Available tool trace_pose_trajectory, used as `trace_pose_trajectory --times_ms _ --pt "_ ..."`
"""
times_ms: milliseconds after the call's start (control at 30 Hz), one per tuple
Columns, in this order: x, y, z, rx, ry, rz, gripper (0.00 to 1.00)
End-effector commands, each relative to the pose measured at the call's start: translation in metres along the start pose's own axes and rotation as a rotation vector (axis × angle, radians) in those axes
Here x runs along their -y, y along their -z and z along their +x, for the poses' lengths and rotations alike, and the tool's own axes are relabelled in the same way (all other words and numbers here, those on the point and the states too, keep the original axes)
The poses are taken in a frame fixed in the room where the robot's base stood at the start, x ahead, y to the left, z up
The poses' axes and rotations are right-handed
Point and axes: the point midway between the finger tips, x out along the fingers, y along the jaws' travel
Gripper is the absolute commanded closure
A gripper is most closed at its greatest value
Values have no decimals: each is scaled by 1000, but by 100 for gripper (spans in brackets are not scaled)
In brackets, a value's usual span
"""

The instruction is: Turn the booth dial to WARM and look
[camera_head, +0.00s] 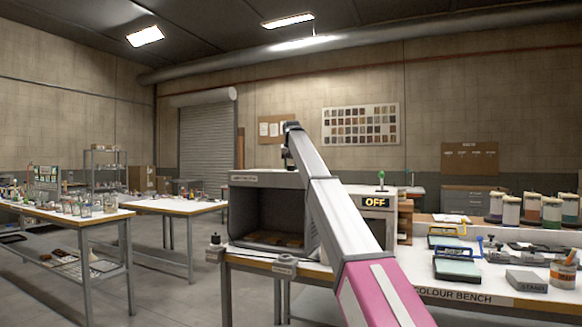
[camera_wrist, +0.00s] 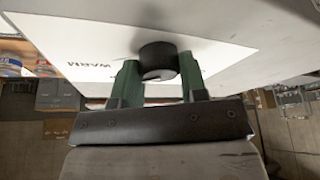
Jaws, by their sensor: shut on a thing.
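The booth dial is a black round knob (camera_wrist: 158,56) on a white plate (camera_wrist: 100,38) in the wrist view. The word WARM (camera_wrist: 89,65) shows upside down on the plate, left of the knob. My gripper (camera_wrist: 158,70) has its green fingers shut on the knob, one on each side. Any pointer mark on the knob cannot be made out. My arm hides the dial and gripper there.
A cluttered table (camera_head: 105,217) stands at left, with open floor between.

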Motion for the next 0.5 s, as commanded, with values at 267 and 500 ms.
trace_pose_trajectory --times_ms 267,500 --pt "1 0 0 0 -62 150 84" --pt "1 0 0 0 -88 213 84"
